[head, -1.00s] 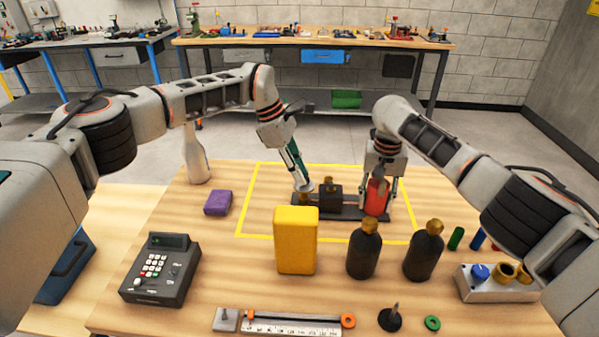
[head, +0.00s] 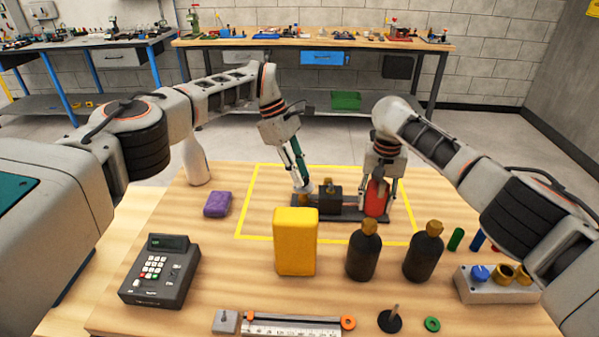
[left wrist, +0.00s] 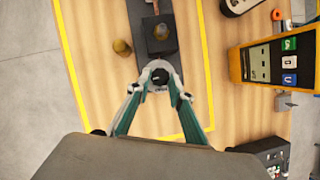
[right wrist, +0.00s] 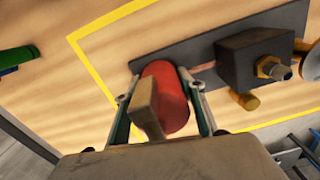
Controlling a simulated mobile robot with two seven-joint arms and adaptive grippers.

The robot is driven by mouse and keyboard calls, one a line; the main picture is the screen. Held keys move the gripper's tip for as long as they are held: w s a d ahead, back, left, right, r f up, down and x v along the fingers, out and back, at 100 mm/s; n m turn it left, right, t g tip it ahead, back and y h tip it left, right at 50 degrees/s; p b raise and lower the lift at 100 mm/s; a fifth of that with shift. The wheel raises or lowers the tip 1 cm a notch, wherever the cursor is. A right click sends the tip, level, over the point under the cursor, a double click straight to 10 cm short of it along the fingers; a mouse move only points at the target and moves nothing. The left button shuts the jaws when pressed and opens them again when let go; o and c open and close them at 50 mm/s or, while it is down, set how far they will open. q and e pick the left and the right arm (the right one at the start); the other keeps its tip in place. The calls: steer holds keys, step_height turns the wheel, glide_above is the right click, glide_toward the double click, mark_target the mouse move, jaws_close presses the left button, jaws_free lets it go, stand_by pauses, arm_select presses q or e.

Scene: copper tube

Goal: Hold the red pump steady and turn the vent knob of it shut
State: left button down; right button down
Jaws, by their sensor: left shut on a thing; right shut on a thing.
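The pump has a red cylinder (head: 376,198) at the right end of a dark base plate (head: 342,216) with a black block (head: 329,198). The cylinder also shows in the right wrist view (right wrist: 168,98). My right gripper (right wrist: 162,92) is shut on the cylinder, one finger on each side. At the plate's left end is a small round knob, pale with a dark centre (left wrist: 159,75). My left gripper (left wrist: 159,90) is shut on the knob, its fingertips at both sides. In the head view the left fingers (head: 303,188) partly hide the knob.
A yellow meter (head: 296,241) and two dark bottles (head: 364,252) (head: 423,252) stand in front of the pump. A purple block (head: 217,204) lies left of it. A yellow outline (head: 262,238) surrounds the pump. A white bottle (head: 197,165) stands at the back left.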

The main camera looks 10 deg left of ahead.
arm_select(q)
steer(key=c, duration=1.8)
jaws_free()
steer(key=shift+r, duration=0.1)
steer(key=v, duration=0.7)
steer(key=shift+a+r, duration=0.1)
steer(key=shift+a, duration=0.1)
arm_select(e)
steer(key=c, duration=1.2)
jaws_free()
